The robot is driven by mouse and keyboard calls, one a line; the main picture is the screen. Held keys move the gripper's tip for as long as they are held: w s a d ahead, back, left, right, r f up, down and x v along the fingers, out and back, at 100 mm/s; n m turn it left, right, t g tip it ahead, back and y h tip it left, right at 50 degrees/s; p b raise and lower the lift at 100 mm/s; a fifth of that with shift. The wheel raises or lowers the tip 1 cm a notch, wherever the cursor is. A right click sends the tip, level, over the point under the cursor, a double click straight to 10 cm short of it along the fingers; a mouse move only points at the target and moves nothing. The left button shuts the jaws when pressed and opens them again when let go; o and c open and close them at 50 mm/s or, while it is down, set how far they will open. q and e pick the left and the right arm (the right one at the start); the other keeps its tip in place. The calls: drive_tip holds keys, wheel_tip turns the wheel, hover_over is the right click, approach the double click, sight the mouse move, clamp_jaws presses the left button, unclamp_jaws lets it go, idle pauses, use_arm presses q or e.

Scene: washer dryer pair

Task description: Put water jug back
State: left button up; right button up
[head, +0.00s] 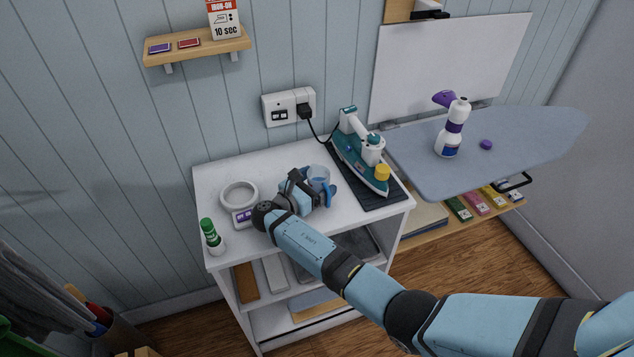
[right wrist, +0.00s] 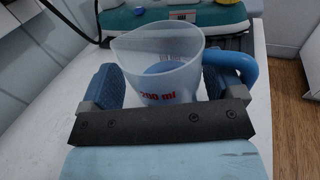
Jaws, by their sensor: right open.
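The water jug (head: 319,175) is a small translucent cup with a blue handle, standing on the white shelf top beside the iron. In the right wrist view the jug (right wrist: 160,65) shows red "200 ml" print, and its blue handle (right wrist: 235,65) is on the right. My right gripper (head: 312,189) is open at the jug, and its blue finger pads (right wrist: 165,88) lie on either side of the jug's body. The jug looks upright. Whether the pads touch it cannot be told. My left gripper is not in view.
A teal iron (head: 359,155) stands on a dark mat (head: 384,201) right of the jug. A white ring-shaped item (head: 239,194) and a green-capped bottle (head: 212,237) are at the left of the white shelf unit (head: 215,178). An ironing board (head: 545,135) with a spray bottle (head: 453,128) is at right.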

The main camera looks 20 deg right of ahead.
drive_tip(key=shift+f, duration=0.15)
drive_tip(key=shift+a+b, duration=0.15)
drive_tip(key=shift+b, duration=0.2)
drive_tip(key=b+v, duration=0.1)
drive_tip(key=v, duration=0.6)
drive_tip(key=shift+s, duration=0.1)
